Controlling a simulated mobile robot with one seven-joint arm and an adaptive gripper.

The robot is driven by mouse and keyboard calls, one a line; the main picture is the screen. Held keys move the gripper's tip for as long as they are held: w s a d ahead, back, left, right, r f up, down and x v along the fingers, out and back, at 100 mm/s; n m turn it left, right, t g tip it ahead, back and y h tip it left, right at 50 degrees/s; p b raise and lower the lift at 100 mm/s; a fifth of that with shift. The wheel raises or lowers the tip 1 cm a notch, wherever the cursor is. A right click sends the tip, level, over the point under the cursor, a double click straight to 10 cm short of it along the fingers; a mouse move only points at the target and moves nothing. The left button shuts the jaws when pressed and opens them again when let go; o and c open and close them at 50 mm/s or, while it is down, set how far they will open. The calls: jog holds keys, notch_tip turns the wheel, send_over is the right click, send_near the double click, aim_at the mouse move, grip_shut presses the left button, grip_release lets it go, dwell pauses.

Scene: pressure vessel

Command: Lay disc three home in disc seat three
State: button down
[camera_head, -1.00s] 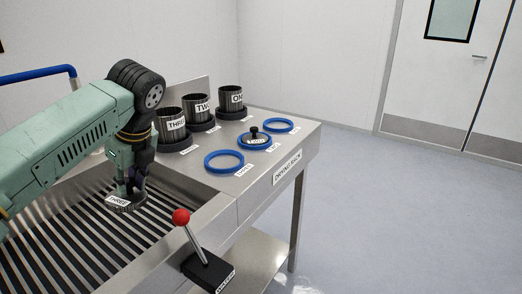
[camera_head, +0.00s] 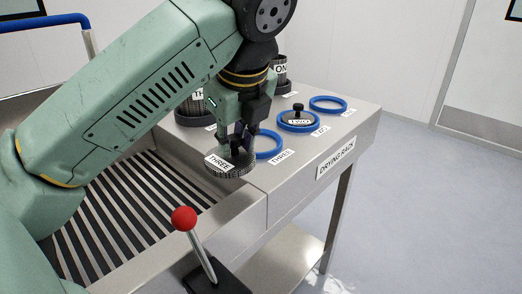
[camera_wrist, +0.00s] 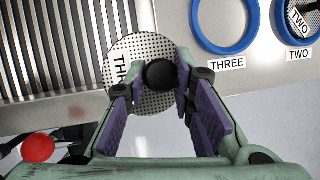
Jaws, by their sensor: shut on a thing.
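Disc three (camera_head: 230,168), a round perforated plate with a THREE label, hangs in my gripper (camera_head: 240,145). In the wrist view my gripper (camera_wrist: 160,88) is shut on the black knob at the middle of disc three (camera_wrist: 143,45). The disc is roughly level above the rack's front edge, beside the slatted part. Disc seat three (camera_head: 275,145) is a blue ring just right of the disc, partly hidden by my gripper in the head view. In the wrist view, seat three (camera_wrist: 222,49) looks empty, up and right of the disc.
Disc two (camera_head: 299,121) lies in the blue ring of seat two. Seat one (camera_head: 328,104) is an empty blue ring behind it. Dark canisters stand at the back, partly hidden by my arm. A red-knobbed lever (camera_head: 184,217) stands in front of the rack.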

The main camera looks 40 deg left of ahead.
jog(key=w+a+p, duration=0.1)
jog(key=w, duration=0.3)
jog(key=w+a+p, duration=0.2)
jog(key=w, duration=0.3)
jog(key=w+a+f+p, duration=0.1)
jog(key=w+a, duration=0.1)
jog(key=w, duration=0.3)
jog(key=shift+a+p, duration=0.2)
jog(key=shift+p, duration=0.15)
jog(key=shift+w+f+p, duration=0.15)
jog(key=shift+f+p, duration=0.4)
jog(key=shift+f, duration=1.35)
jog(key=shift+a+f, duration=0.1)
jog(key=c, duration=1.4)
grip_release()
jog(key=shift+o, duration=0.2)
jog(key=b+v, duration=0.1)
jog(key=v, duration=1.1)
jog(key=shift+b, duration=0.4)
